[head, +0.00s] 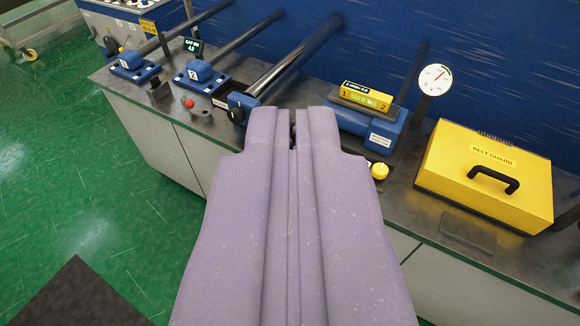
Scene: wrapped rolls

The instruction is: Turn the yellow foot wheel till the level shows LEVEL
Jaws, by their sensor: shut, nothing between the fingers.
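The yellow foot wheel (380,171) is a small round knob low at the front of a blue bearing block (368,128) on the bench. The level (366,97) is a yellow box with a greenish display and the marks 1 and 2, on top of that block. Its display text is too small to read. My gripper (293,112) is purple, shut and empty.
A yellow belt guard (486,176) with a black handle stands to the right, and a round dial gauge (435,79) behind it. Blue roller mounts (203,76) and a red button (189,103) are at left. The green floor (85,170) in front is mostly clear, with a dark mat (78,295).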

